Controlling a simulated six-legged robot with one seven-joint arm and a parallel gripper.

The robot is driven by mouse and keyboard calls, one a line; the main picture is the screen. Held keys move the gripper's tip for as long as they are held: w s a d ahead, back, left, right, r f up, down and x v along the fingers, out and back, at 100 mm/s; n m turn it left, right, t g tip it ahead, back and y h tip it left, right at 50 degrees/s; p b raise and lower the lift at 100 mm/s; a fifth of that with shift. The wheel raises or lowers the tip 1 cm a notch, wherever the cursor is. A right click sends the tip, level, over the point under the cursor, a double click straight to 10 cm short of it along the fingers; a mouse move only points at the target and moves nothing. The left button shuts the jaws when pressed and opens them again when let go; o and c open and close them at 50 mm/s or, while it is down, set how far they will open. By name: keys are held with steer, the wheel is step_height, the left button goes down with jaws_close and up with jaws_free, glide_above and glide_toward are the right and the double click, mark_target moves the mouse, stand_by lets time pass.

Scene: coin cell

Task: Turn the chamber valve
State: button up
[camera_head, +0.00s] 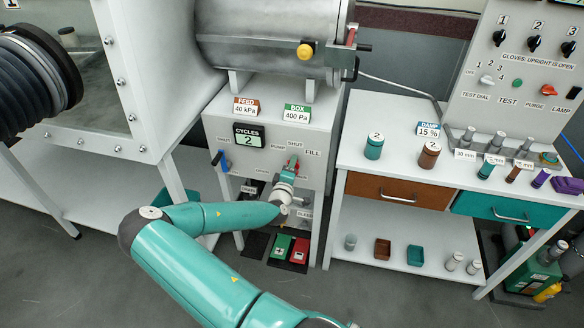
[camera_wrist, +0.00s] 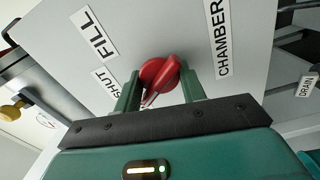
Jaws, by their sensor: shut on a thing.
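The chamber valve (camera_wrist: 158,75) has a red knob with a lever-like handle on a pale grey panel, beside a CHAMBER label (camera_wrist: 217,38). SHUT (camera_wrist: 103,80) and FILL (camera_wrist: 95,33) labels lie on its other side. My gripper (camera_wrist: 160,90) is shut on the red handle, with one green finger on each side of it. In the head view the valve (camera_head: 292,163) shows as a small red part on the front of the chamber's stand, and my gripper (camera_head: 288,177) reaches it from below. My gripper partly hides the valve there.
A blue-handled valve (camera_head: 222,161) is on the same panel at left, below a CYCLES display (camera_head: 249,138) reading 2. The steel chamber (camera_head: 275,45) lies above. Green and red pedals (camera_head: 281,247) are on the floor below. A workbench (camera_head: 385,172) with jars stands right.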

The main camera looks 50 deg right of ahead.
steer(key=shift+f+n, duration=0.1)
steer(key=shift+n, duration=1.2)
steer(key=o, duration=1)
steer(key=shift+c, duration=0.2)
steer(key=shift+a, duration=0.1)
steer(key=v, duration=1.3)
steer(key=shift+s+a, duration=0.2)
steer(key=shift+a, duration=0.1)
